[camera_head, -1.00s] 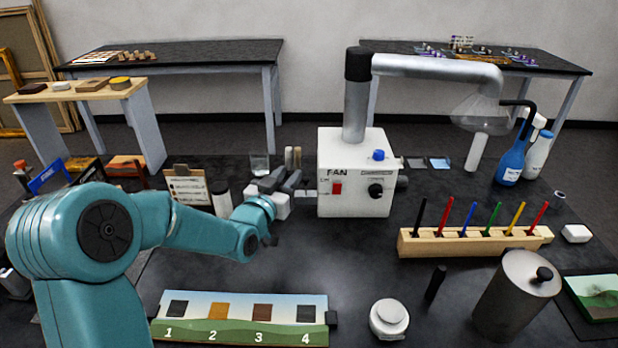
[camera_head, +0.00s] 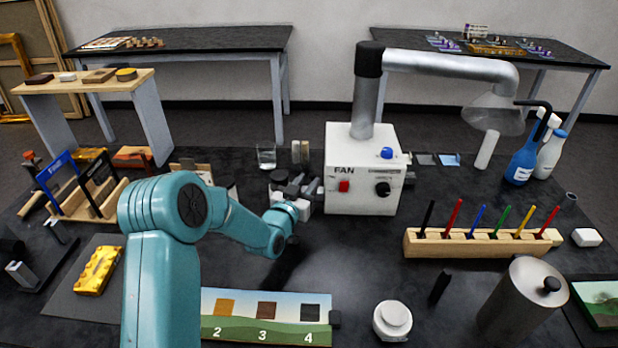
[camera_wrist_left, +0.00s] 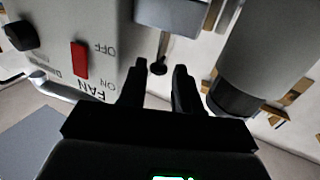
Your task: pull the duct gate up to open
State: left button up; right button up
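The white fan box (camera_head: 360,172) stands at the middle of the bench, with a red switch and black knob; a grey duct (camera_head: 363,105) rises from its top. A grey block (camera_wrist_left: 170,16) sticks out from the box's side in the wrist view. A thin rod with a dark knob (camera_wrist_left: 158,68) hangs beside it; I cannot tell whether this is the gate's handle. My left gripper (camera_head: 307,186) is left of the box. In the wrist view its fingers (camera_wrist_left: 160,78) are apart, with the knob seen in the gap, not visibly gripped. My right gripper is not in view.
A wooden pen rack (camera_head: 480,243) stands at the right, with a metal canister (camera_head: 520,300) in front. A white round jar (camera_head: 392,320) and a numbered strip (camera_head: 265,318) lie nearer. A glass (camera_head: 266,156) is behind my gripper. Bench space before the box is clear.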

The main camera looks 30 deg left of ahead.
pick_arm(q)
jog(key=shift+w+r, duration=0.1)
jog(key=shift+w, duration=0.25)
jog(key=shift+r, duration=0.15)
jog(key=shift+w+a+f, duration=0.1)
jog(key=shift+w+f, duration=0.1)
jog(key=shift+w, duration=0.05)
grip_shut()
notch_tip(320, 180, up, 3)
jog(key=shift+f+b, duration=0.2)
jog(key=shift+b, duration=0.4)
grip_release()
jog(key=shift+s+r, duration=0.1)
jog(key=shift+s, duration=0.05)
